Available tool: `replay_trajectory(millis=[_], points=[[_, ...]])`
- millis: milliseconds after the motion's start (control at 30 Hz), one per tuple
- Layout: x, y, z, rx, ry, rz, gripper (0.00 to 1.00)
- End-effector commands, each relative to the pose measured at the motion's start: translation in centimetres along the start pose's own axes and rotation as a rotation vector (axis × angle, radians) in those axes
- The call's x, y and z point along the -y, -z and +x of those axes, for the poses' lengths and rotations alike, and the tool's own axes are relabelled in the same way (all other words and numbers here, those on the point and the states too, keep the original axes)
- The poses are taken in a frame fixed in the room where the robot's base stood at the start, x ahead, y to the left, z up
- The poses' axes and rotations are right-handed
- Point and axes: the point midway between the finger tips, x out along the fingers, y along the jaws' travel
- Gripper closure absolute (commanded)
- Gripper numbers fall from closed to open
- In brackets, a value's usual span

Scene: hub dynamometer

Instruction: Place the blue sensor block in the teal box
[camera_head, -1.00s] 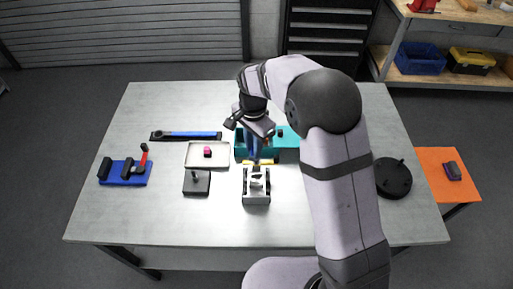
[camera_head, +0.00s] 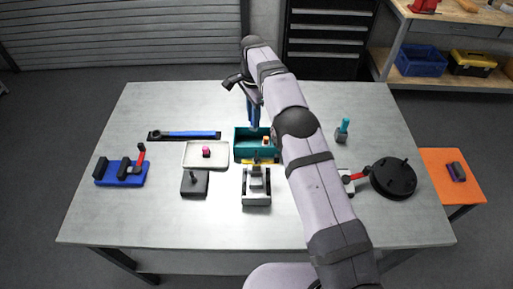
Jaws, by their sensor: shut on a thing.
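The teal box (camera_head: 243,157) is an open box at the middle of the table, behind the grey fixture. A small orange-and-pale item (camera_head: 265,141) shows inside it at the right; my arm passes over the box's right side. My gripper (camera_head: 254,127) points down over the back of the box. A blue upright piece (camera_head: 253,112) shows at its end, which I take to be the blue sensor block in the shut jaws. The fingers and the blue piece blend at this size. I cannot tell whether its lower end is inside the box or above it.
A white tray (camera_head: 219,166) with a pink piece stands left of the box. A grey fixture (camera_head: 257,199) is in front. A blue-handled tool (camera_head: 190,134), a blue clamp base (camera_head: 128,181), a teal-topped piece (camera_head: 342,131) and a black disc (camera_head: 393,178) lie around. The left front is clear.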

Motion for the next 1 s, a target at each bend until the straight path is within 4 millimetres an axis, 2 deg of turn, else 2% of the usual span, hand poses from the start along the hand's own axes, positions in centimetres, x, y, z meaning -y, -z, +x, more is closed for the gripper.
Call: replay_trajectory(millis=[300,633,1000], points=[[0.6,1.2,0.9,0.0,0.003,0.061,1.0],[0.6,1.4,1.2,0.0,0.002,0.072,1.0],[0.5,1.4,5.3,0.0,0.0,0.072,1.0]])
